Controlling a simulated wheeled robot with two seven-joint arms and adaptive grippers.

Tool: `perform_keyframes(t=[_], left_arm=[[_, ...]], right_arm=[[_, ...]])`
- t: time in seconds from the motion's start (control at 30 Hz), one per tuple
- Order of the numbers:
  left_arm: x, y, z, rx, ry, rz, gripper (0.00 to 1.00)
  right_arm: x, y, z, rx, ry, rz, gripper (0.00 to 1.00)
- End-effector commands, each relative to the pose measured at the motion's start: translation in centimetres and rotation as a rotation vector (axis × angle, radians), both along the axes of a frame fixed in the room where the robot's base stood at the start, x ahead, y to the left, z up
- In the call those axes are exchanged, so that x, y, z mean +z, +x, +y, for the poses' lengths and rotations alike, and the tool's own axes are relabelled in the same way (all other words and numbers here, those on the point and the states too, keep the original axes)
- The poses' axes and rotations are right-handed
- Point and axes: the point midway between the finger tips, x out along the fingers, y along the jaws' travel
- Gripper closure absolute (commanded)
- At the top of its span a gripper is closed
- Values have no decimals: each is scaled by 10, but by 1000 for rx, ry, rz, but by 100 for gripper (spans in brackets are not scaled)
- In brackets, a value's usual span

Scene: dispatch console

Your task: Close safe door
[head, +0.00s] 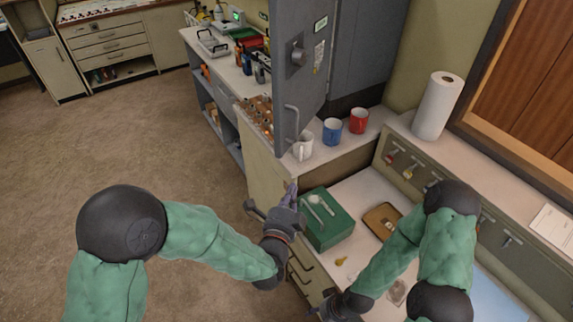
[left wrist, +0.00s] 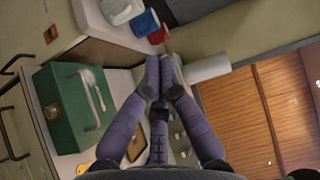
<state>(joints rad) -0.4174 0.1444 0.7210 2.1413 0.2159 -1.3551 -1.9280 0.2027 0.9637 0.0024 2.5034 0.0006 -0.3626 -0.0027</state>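The grey safe door (head: 300,75) stands open at the upper middle of the head view, with a round knob and a bar handle (head: 292,120) on its face. The grey safe body (head: 366,45) is behind it to the right. My left gripper (head: 292,188) is below the door handle, apart from it, in front of the counter's edge. In the left wrist view its purple fingers (left wrist: 163,72) come together at the tips, with nothing seen between them. My right gripper (head: 328,302) is low in the head view, mostly hidden, and its fingers are too small to read.
White (head: 303,146), blue (head: 332,131) and red (head: 358,120) mugs stand on the ledge near the door. A green box (head: 327,222) and brown tray (head: 382,221) lie on the lower desk. A paper towel roll (head: 437,106) stands right. Open carpet (head: 110,145) lies left.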

Motion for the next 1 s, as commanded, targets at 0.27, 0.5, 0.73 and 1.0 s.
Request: perform_keyframes(t=[0.27, 0.5, 0.73, 1.0], left_arm=[[3, 21, -5, 3, 13, -15, 100], [2, 64, -15, 2, 12, -14, 100], [1, 102, -16, 6, 11, -11, 100], [2, 113, 10, 2, 11, -12, 100]], right_arm=[[-3, 0, 0, 0, 0, 0, 38], [-9, 0, 0, 0, 0, 0, 38], [-15, 0, 0, 0, 0, 0, 38], [-19, 0, 0, 0, 0, 0, 38]])
